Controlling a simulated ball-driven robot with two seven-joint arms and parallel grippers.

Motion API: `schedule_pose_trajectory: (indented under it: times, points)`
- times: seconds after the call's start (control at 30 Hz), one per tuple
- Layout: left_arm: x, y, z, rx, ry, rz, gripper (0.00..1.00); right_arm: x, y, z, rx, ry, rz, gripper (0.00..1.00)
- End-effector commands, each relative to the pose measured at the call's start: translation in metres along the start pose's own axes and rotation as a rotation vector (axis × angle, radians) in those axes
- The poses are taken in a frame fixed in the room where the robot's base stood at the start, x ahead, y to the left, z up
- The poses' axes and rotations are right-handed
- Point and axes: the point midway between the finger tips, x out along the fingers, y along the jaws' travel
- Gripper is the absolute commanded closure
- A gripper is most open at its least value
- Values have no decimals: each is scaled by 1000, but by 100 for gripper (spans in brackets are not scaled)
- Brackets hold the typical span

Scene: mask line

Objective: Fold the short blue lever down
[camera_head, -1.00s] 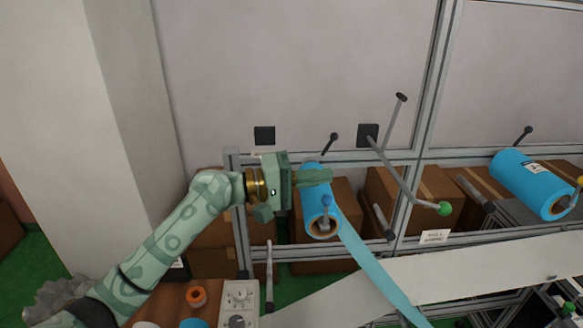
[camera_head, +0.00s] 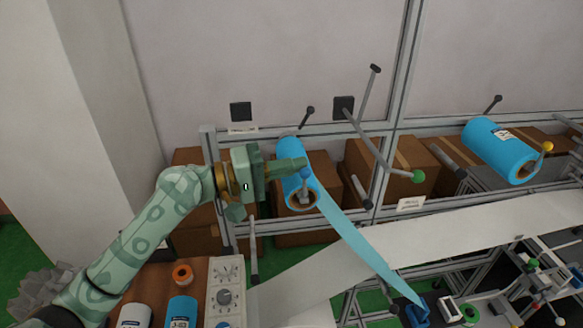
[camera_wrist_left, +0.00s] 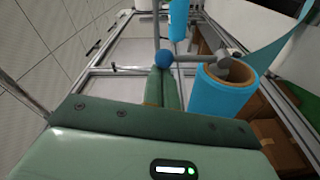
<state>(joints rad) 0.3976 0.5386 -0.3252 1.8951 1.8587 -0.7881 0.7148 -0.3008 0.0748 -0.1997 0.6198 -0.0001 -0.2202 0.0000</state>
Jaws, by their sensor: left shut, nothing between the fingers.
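The short blue lever has a blue ball knob (camera_head: 304,173) and stands at the front end of a blue film roll (camera_head: 292,160). In the left wrist view the ball (camera_wrist_left: 164,58) sits on a grey arm by the roll's spindle (camera_wrist_left: 236,68). My left gripper (camera_head: 303,163) is shut and empty. Its fingertips (camera_wrist_left: 164,70) are right at the ball, just above it in the head view. I cannot tell whether they touch it. My right gripper is not in view.
A green-knobbed lever (camera_head: 418,176) stands to the right on the metal frame. A second blue roll (camera_head: 495,150) has a yellow-knobbed lever (camera_head: 548,147). A blue strip (camera_head: 360,240) runs down from the first roll. A control box (camera_head: 224,293) stands below my left arm.

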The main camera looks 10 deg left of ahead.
Motion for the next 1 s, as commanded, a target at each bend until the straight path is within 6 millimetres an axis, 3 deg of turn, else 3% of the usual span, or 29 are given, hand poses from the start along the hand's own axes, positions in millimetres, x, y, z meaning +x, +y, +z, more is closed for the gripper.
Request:
schedule_pose_trajectory:
  times: [0.57, 1.0]
  points:
    - [-1, 1, 7, 121, -1, 19, 100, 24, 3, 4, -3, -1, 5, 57]
    - [-4, 2, 31, 477, -1, 70, 100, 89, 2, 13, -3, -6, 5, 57]
